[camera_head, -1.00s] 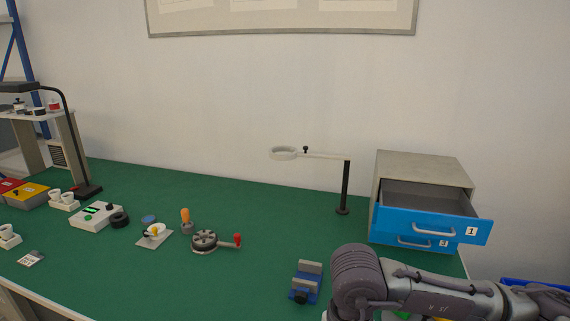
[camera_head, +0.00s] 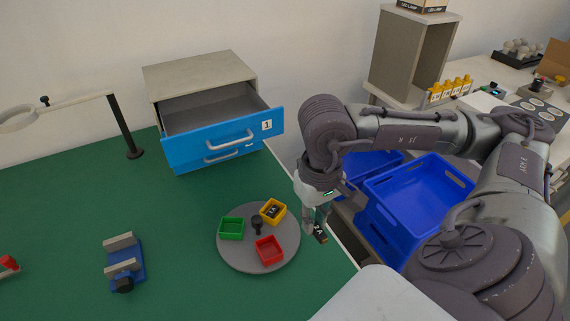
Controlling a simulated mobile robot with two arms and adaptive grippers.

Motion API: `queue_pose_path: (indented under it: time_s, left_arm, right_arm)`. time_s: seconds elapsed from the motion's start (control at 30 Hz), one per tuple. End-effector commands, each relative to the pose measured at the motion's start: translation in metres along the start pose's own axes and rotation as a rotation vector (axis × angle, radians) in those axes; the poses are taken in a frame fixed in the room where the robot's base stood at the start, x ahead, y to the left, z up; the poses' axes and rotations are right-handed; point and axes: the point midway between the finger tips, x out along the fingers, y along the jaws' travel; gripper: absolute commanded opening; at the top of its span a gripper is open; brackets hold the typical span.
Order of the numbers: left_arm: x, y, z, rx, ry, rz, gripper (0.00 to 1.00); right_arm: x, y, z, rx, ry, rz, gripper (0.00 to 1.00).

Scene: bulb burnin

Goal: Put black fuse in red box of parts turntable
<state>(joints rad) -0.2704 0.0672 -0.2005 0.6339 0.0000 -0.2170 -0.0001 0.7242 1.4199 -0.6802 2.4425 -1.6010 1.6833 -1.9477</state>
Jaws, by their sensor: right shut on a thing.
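The parts turntable (camera_head: 237,258) is a grey disc on the green bench, with a dark central knob (camera_head: 257,224). It carries a red box (camera_head: 269,250) at its front, a green box (camera_head: 231,228) at its left and a yellow box (camera_head: 273,211) at its back. The red box looks empty; a dark labelled piece lies in the yellow box. My right gripper (camera_head: 316,231) points down just right of the turntable, shut on a black fuse (camera_head: 321,236) with a pale marking and a tan end. The left gripper is out of view.
A drawer cabinet (camera_head: 201,76) with its blue top drawer (camera_head: 225,134) pulled open stands behind the turntable. A blue vise (camera_head: 125,264) and a magnifier stand (camera_head: 126,128) are to the left. Blue crates (camera_head: 415,199) stand beyond the bench's right edge.

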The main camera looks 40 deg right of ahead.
Motion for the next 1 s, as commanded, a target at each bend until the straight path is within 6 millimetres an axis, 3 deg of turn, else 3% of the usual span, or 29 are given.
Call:
queue_pose_path:
  time_s: [0.17,0.43,0.7,0.87,1.0]
  left_arm:
    - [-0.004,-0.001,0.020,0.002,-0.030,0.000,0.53]
    - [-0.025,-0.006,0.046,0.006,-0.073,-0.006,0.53]
    - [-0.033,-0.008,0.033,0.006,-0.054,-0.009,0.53]
    - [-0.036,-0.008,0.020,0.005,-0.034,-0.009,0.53]
    - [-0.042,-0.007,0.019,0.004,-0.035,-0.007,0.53]
  right_arm:
    - [0.002,-0.002,-0.003,0.006,-0.001,0.002,0.00]
    - [0.034,-0.043,-0.044,0.006,-0.002,0.002,0.00]
    - [0.063,-0.072,-0.077,0.008,0.001,0.005,0.00]
    - [0.073,-0.075,-0.080,0.009,-0.001,0.007,0.00]
    - [0.094,-0.074,-0.080,0.009,-0.003,0.009,0.00]
